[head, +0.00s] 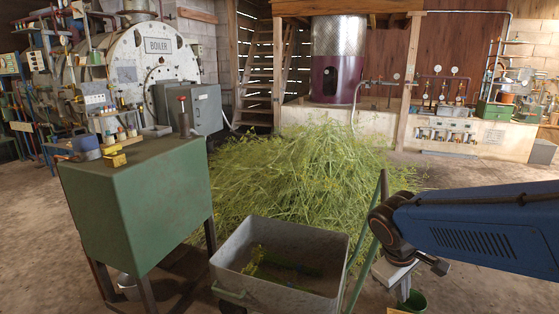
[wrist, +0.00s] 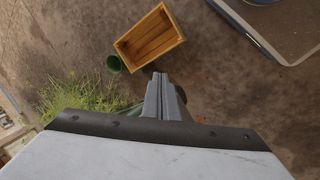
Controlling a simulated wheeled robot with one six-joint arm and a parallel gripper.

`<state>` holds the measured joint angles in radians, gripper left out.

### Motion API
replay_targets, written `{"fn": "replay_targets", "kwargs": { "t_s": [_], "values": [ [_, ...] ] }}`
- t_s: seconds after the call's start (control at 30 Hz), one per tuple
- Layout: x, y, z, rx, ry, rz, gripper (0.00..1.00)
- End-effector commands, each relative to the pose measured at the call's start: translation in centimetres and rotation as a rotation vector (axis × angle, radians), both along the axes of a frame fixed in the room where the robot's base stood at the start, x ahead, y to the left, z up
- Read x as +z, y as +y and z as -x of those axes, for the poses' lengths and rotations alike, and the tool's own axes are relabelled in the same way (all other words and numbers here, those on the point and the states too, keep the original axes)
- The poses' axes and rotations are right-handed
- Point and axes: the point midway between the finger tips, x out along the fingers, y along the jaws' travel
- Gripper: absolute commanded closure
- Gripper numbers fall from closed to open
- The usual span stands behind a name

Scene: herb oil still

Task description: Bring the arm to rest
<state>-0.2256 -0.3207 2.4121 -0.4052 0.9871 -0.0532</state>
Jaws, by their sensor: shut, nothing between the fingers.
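My gripper (wrist: 163,80) shows in the wrist view with its two grey fingers together and nothing between them. It hangs over the bare floor (wrist: 205,85). My blue arm (head: 490,228) reaches in from the right edge of the head view, bent at a dark joint. I cannot clearly make out the fingers in the head view. In the wrist view a wooden crate (wrist: 131,44) and a green bucket (wrist: 113,65) stand on the floor beyond the fingertips, apart from them as far as I can tell.
A green cabinet (head: 140,205) stands front left, and a grey metal cart (head: 270,292) stands front centre. A heap of cut herbs (head: 300,175) lies behind them. The boiler (head: 125,65) and the purple still (head: 337,75) stand at the back. Bare floor shows at right.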

Motion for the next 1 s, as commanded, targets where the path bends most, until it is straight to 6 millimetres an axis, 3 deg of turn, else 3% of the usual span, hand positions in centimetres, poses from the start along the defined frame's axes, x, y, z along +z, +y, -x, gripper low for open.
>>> {"fn": "replay_targets", "kwargs": {
  "t_s": [0.23, 0.6, 0.8, 1.0],
  "values": [
    [2.0, -0.6, 4.6, -0.154, -0.103, -0.147, 1.00],
    [3.9, 0.0, 10.3, -0.344, -0.254, -0.357, 1.00],
    [4.3, 0.5, 11.9, -0.397, -0.300, -0.422, 1.00],
    [4.4, 0.7, 12.2, -0.408, -0.310, -0.436, 1.00]
  ]
}}
